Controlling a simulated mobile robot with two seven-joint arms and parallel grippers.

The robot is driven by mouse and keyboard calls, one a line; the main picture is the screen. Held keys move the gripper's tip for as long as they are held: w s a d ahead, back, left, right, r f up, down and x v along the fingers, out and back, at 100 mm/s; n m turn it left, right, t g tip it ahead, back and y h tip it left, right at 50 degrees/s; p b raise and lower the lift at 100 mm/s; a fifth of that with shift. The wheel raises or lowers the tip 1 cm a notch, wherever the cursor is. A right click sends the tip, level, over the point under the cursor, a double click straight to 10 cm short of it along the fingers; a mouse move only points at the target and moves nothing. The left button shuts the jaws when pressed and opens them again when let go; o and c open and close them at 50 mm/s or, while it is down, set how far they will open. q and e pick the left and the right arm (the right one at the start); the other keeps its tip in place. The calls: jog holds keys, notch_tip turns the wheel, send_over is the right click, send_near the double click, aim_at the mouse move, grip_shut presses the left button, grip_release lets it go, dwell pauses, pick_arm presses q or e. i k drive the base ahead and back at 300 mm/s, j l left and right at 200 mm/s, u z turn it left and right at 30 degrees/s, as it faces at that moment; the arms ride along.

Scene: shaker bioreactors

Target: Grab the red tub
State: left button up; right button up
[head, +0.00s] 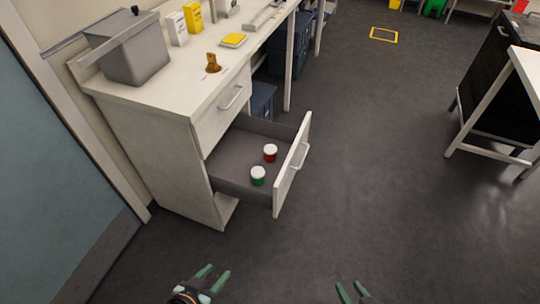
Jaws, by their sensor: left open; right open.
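The red tub (270,154) has a white lid and stands upright in the open lower drawer (230,164). A green tub (258,177) with a white lid stands in the same drawer, nearer to me and slightly left. The two tubs are close together but apart. My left gripper (215,278) is open and empty at the bottom edge, in front of the drawer and below it in the picture. My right gripper (352,290) is open and empty at the bottom edge, right of the drawer. Both grippers are well apart from the tubs.
The drawer front with its handle (299,156) juts out to the right. The counter (165,95) above holds a grey box (132,52), a yellow pad (233,40) and a brown item (212,63). A bench (525,75) stands far right. The floor (390,180) between is clear.

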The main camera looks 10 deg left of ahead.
aim_at(270, 150)
jog(key=u, duration=0.4)
jog(key=i+l+u, duration=0.1)
jog(key=u, duration=0.3)
jog(key=l+u, duration=0.15)
jog(key=u, duration=0.2)
jog(key=l+u, duration=0.1)
jog(key=u, duration=0.3)
jog(key=l+u, duration=0.65)
jog(key=l, duration=0.2)
jog(key=l+u, duration=0.15)
jog(key=l, duration=0.3)
jog(key=k+l+u, duration=0.2)
jog(key=l, duration=0.25)
